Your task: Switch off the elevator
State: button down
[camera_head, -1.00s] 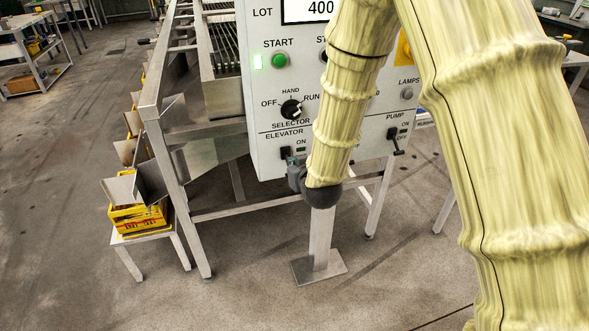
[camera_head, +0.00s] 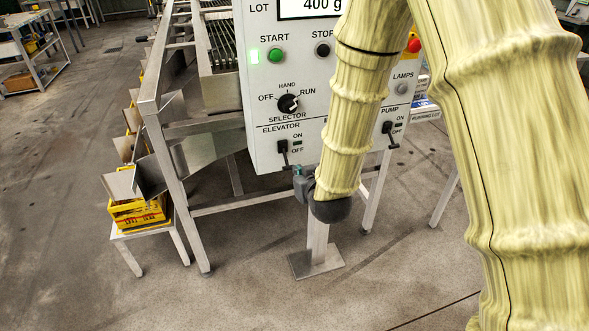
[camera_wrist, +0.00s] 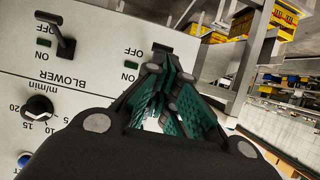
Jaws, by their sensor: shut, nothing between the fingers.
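The elevator switch (camera_head: 283,148) is a black lever on the lower left of the light control panel (camera_head: 262,120), between its ON and OFF labels. Its handle hangs downward, on the OFF side. In the wrist view, which is upside down, the handle (camera_wrist: 162,48) shows beside the OFF label, just beyond my fingertips. My gripper (camera_head: 299,171) is just below and right of the lever, shut and empty. Its green-padded fingers (camera_wrist: 157,73) come together in the wrist view. They look close to the handle; I cannot tell if they touch it.
The blower switch (camera_wrist: 64,35) is beside the elevator switch. The pump switch (camera_head: 388,130) is farther right, past my arm. A round selector knob (camera_head: 288,103) sits above. A metal frame leg (camera_head: 172,185) and yellow crates (camera_head: 140,212) stand left. Open floor lies in front.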

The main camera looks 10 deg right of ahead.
jog(key=shift+s+d, duration=0.15)
jog(key=shift+s, duration=1.1)
jog(key=s+d+f+m+g+h+p, duration=0.1)
jog(key=s+d+f+g, duration=0.2)
jog(key=s+f, duration=0.55)
jog(key=s+d+f+g+p, duration=0.1)
jog(key=s+d+f+g, duration=0.2)
jog(key=s+f, duration=0.55)
jog(key=s+d+f+g, duration=0.1)
jog(key=s+f+g, duration=0.1)
jog(key=s+f, duration=0.2)
jog(key=s+d+f+m+g+p, duration=0.1)
jog(key=s+f, duration=0.4)
jog(key=s, duration=0.6)
jog(key=s+d+f+g+h, duration=0.1)
jog(key=s+d+f+g, duration=0.2)
jog(key=s+f, duration=0.2)
jog(key=s, duration=0.3)
jog(key=shift+g+p, duration=0.35)
jog(key=shift+g, duration=0.05)
